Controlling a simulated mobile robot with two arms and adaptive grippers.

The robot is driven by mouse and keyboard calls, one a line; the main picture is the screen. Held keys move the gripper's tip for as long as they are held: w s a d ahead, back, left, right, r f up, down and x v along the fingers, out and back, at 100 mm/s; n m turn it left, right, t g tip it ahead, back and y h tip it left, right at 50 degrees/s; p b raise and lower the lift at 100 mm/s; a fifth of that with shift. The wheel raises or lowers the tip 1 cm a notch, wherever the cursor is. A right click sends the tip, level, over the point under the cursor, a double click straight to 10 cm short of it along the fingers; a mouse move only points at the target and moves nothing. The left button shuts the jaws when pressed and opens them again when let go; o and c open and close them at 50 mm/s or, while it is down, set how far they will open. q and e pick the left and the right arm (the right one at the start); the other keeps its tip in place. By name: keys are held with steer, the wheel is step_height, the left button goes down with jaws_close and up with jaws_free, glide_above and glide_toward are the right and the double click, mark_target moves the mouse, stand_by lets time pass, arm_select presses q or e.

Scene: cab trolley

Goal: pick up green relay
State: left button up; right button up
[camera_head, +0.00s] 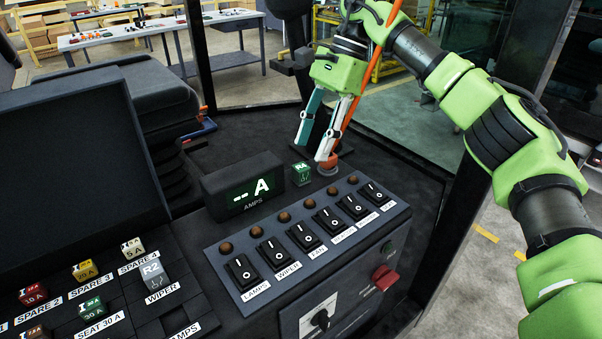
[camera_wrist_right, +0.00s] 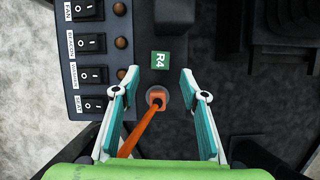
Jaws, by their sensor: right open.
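The green relay (camera_head: 301,174) is a small dark-green block marked R4. It stands on the black surface beside the amps display, and its green top (camera_wrist_right: 160,59) shows in the right wrist view. My right gripper (camera_head: 312,150) is open and points down just above and beside the relay. In the wrist view, the relay lies a little beyond the open fingertips (camera_wrist_right: 160,78), about centred between them, with nothing held. My left gripper is not in view.
An orange rod or lead (camera_head: 366,80) rises from a round base (camera_head: 328,167) close to the relay; its orange end (camera_wrist_right: 156,99) shows between my fingers. The amps display (camera_head: 243,186) and switch panel (camera_head: 310,236) are close by. Fuses and a grey R2 relay (camera_head: 153,273) sit lower left.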

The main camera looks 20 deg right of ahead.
mark_target(302, 166)
steer(key=p+x, duration=0.1)
steer(key=x, duration=0.3)
steer(key=shift+s+a+p, duration=0.15)
steer(key=shift+a+p, duration=0.2)
steer(key=shift+a, duration=0.05)
steer(key=shift+a+f, duration=0.1)
steer(key=shift+f, duration=0.3)
jaws_close()
steer(key=shift+r, duration=0.15)
steer(key=shift+r, duration=0.5)
steer(key=s+a+r+b, duration=0.6)
steer(key=s+a+r, duration=0.1)
steer(key=s+r, duration=0.4)
steer(key=shift+s+r, duration=0.4)
steer(key=shift+s, duration=0.15)
